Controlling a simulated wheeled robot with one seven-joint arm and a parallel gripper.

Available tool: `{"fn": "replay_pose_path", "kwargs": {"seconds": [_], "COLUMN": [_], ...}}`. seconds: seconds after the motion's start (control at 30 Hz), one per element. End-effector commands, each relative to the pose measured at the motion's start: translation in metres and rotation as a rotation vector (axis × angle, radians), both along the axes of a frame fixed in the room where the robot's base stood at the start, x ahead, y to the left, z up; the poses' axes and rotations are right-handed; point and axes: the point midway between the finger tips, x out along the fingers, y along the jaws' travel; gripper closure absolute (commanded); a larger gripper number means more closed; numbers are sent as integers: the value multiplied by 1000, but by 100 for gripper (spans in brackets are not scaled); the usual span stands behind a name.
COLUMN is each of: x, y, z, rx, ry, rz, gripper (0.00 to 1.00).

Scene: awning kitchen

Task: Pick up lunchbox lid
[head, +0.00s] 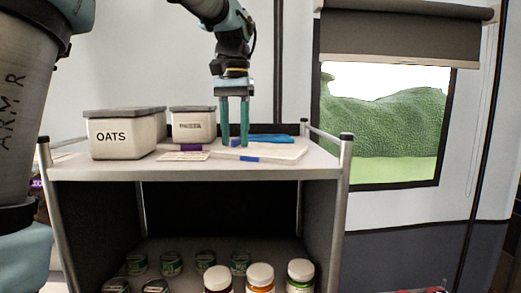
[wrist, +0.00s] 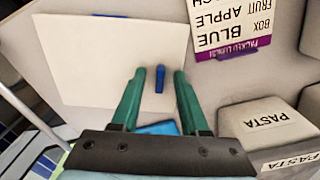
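A flat white panel with blue trim, which looks like the lunchbox lid (head: 285,154), lies on the right part of the shelf top. It also shows in the wrist view as a pale rectangle (wrist: 85,60) with a blue tab on its edge and a short blue bar, likely a handle. My gripper (head: 235,143) points down over the lid with its two green fingers apart. In the wrist view my gripper (wrist: 160,73) has the blue bar between its fingertips. I cannot tell whether they touch it.
An OATS box (head: 122,137) and a PASTA box (head: 193,123) stand left of my gripper. A printed lunch card (head: 183,156) lies beside the lid. A blue item (head: 262,141) lies behind. Shelf posts rise at the corners. Several cans and jars stand below.

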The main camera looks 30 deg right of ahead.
Motion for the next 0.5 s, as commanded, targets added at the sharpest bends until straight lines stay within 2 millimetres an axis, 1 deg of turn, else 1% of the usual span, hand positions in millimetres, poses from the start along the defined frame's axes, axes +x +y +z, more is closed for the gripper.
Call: {"fn": "replay_pose_path", "kwargs": {"seconds": [0.03,0.07,0.37,0.5], "x": [0,0,0,0], "y": [0,0,0,0], "z": [0,0,0,0], "rx": [0,0,0,0], "ry": [0,0,0,0], "rz": [0,0,0,0], "gripper": [63,66,100,100]}}
